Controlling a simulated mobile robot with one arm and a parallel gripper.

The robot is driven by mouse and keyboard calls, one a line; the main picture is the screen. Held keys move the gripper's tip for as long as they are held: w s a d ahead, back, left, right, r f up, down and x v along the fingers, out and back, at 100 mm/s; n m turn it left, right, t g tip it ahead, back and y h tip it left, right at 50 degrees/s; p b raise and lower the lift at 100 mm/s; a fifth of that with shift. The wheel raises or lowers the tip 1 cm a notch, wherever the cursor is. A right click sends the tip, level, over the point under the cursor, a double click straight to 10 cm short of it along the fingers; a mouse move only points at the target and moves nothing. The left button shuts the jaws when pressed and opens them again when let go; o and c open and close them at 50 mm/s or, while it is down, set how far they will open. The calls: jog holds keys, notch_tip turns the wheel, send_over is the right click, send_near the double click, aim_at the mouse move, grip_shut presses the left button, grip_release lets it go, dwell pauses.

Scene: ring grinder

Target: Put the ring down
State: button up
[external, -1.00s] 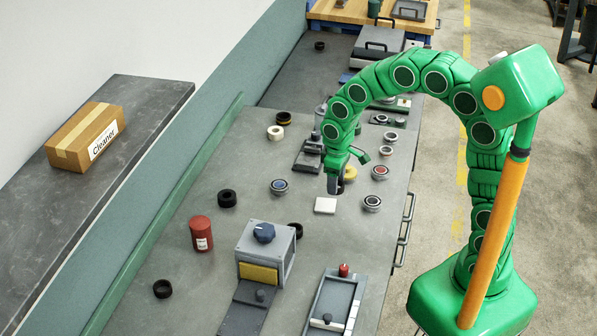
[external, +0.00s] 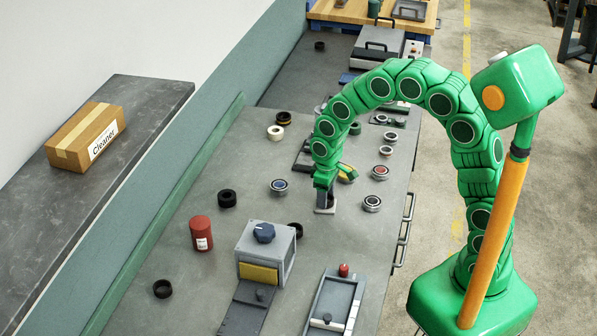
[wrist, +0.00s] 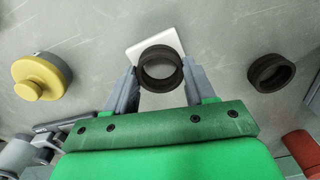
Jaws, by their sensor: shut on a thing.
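My gripper (wrist: 158,82) is shut on a black ring (wrist: 160,58), which sits between its two grey fingers in the wrist view. The ring overlaps a white square pad (wrist: 139,52) on the bench; I cannot tell whether it touches it. In the external view my gripper (external: 325,207) points down at the pad and hides most of it. The held ring is not clear there.
Another black ring (wrist: 271,73) lies right of my gripper in the wrist view, and a yellow-topped round part (wrist: 38,78) lies left. On the grey bench (external: 230,270) stand a red can (external: 201,233), a grey box with a blue knob (external: 265,250) and several rings.

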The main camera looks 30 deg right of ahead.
jog(key=shift+f, duration=0.15)
jog(key=o, duration=1.1)
notch_tip(320, 180, up, 12)
jog(key=shift+r, duration=0.15)
